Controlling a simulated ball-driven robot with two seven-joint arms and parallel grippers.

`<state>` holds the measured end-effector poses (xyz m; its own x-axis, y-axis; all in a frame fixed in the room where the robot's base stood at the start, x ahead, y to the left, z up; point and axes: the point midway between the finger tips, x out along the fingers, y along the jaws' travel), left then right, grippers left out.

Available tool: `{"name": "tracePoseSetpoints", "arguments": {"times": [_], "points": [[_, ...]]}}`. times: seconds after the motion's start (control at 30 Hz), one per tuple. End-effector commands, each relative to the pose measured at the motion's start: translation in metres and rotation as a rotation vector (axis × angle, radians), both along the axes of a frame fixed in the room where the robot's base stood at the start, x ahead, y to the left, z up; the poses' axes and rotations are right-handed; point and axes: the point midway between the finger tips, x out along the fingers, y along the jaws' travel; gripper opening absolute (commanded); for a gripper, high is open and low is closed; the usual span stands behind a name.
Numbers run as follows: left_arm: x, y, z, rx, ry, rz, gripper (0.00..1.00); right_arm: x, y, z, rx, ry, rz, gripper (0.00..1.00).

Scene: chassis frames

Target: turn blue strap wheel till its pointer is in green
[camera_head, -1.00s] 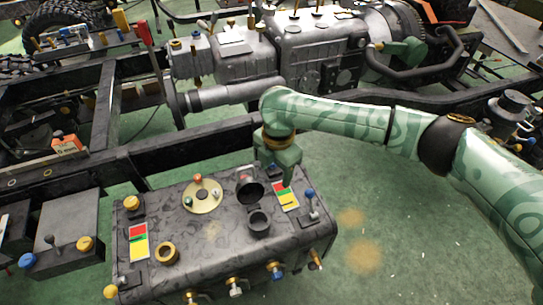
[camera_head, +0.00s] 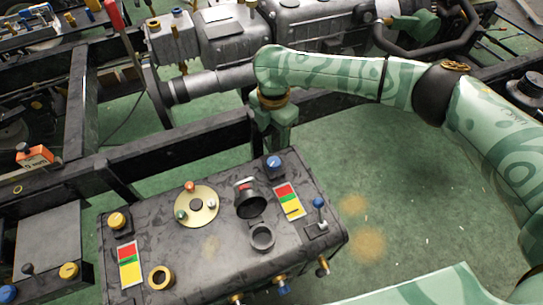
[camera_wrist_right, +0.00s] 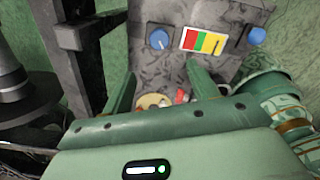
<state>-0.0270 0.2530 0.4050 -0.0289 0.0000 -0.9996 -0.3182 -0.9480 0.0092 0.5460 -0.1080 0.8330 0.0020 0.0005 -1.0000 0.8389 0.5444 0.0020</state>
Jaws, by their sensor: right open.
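The blue strap wheel (camera_head: 273,164) is a round blue knob on a dark square base, at the far edge of the dark control box (camera_head: 215,255). In the right wrist view the blue wheel (camera_wrist_right: 159,38) shows a pale pointer mark; which colour it points at is too small to tell. Beside it is a red, green and yellow scale (camera_head: 289,201), also in the wrist view (camera_wrist_right: 204,41). My right gripper (camera_head: 273,140) is open and empty, just beyond the wheel and apart from it. In the wrist view its fingers (camera_wrist_right: 160,84) stand wide apart. My left gripper is out of view.
The box top also bears a blue-tipped lever (camera_head: 319,210), a black cup-like part (camera_head: 250,201), a brass disc (camera_head: 197,207) and a yellow knob (camera_head: 117,221) near a second scale (camera_head: 129,263). A black chassis rail (camera_head: 190,142) runs behind the box. Green floor is free at right.

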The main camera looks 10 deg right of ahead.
Motion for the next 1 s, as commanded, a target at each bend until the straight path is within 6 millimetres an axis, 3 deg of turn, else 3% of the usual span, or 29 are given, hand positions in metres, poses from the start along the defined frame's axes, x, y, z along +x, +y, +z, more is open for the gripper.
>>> {"name": "tracePoseSetpoints", "arguments": {"times": [0.03, 0.2, 0.43, 0.6, 0.93, 0.97, 1.0], "points": [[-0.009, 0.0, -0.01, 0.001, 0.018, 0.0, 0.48, 0.0, 0.0, -0.021, -0.002, 0.007, 0.0, 0.59], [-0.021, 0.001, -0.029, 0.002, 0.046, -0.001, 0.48, -0.001, 0.0, -0.068, -0.002, 0.01, 0.001, 0.59], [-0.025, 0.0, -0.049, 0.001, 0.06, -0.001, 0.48, -0.001, 0.0, -0.114, -0.002, 0.006, 0.0, 0.59], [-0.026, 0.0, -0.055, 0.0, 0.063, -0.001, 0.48, 0.0, 0.0, -0.13, -0.001, 0.004, 0.001, 0.59], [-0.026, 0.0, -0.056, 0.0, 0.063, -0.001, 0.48, 0.0, 0.0, -0.132, -0.001, 0.001, 0.001, 0.59], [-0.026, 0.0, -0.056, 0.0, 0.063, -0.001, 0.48, 0.0, 0.0, -0.131, -0.001, 0.001, 0.001, 0.56], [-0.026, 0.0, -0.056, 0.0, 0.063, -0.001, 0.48, 0.0, 0.0, -0.132, -0.001, 0.001, 0.001, 0.45]]}}
